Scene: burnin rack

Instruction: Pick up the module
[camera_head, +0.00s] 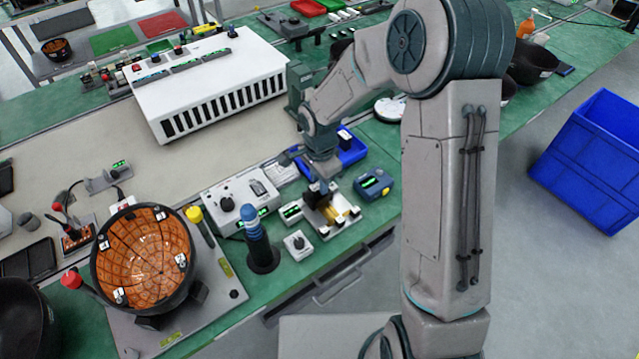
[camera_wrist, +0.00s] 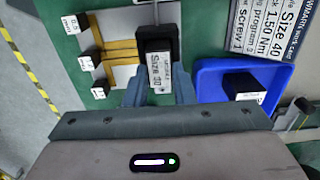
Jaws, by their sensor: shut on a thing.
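The module (camera_wrist: 157,48) is a black block with a white label reading "Size" and a number that is hard to read. My gripper (camera_wrist: 159,90) is shut on it, with one grey finger on each side, in the wrist view. In the head view, my gripper (camera_head: 321,181) points down over a light fixture plate with yellow strips (camera_head: 333,211). The plate (camera_wrist: 124,75) also shows under the module in the wrist view. I cannot tell whether the module touches it. Most of the module is hidden in the head view.
A blue tray (camera_head: 357,152) lies behind my gripper; the wrist view shows another black block (camera_wrist: 244,86) in it. A blue-yellow device (camera_head: 374,184) is right of the fixture.

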